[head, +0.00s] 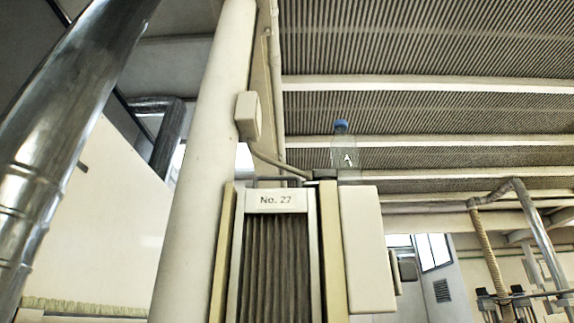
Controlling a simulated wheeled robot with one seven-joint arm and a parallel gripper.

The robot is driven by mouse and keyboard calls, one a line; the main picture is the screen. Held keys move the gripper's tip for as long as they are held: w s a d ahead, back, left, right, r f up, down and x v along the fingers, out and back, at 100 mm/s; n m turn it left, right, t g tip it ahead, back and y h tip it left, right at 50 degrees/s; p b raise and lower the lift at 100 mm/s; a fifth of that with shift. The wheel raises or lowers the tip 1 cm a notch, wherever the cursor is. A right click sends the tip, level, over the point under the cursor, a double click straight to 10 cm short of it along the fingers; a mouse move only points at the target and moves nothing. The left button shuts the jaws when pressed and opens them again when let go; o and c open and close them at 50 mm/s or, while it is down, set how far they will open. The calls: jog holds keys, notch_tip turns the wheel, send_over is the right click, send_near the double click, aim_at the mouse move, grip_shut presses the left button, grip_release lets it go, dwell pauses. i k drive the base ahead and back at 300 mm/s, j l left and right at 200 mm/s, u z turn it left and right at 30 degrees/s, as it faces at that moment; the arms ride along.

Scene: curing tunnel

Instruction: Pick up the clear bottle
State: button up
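The clear bottle (346,160) has a blue cap and a dark letter-like mark on its side. It stands upright on top of a tall cabinet unit labelled "No. 27" (276,198), near the unit's right side. The bottle is see-through against the ceiling, and its base is hard to make out from this low angle. My gripper is not in view.
A thick cream column (201,170) rises left of the unit, with a small white box (248,116) on it. A grey bent rod (278,166) runs close left of the bottle. A white box (367,250) juts from the unit's right side. Shiny ducts (70,130) stand far left.

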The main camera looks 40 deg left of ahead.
aim_at(343, 149)
jog(key=j+u, duration=0.15)
jog(key=u, duration=1.5)
jog(key=k+j+z, duration=0.1)
jog(key=j+z, duration=0.15)
jog(key=j, duration=0.15)
jog(key=k+j+z, duration=0.35)
jog(key=j+z, duration=0.15)
jog(key=j, duration=0.25)
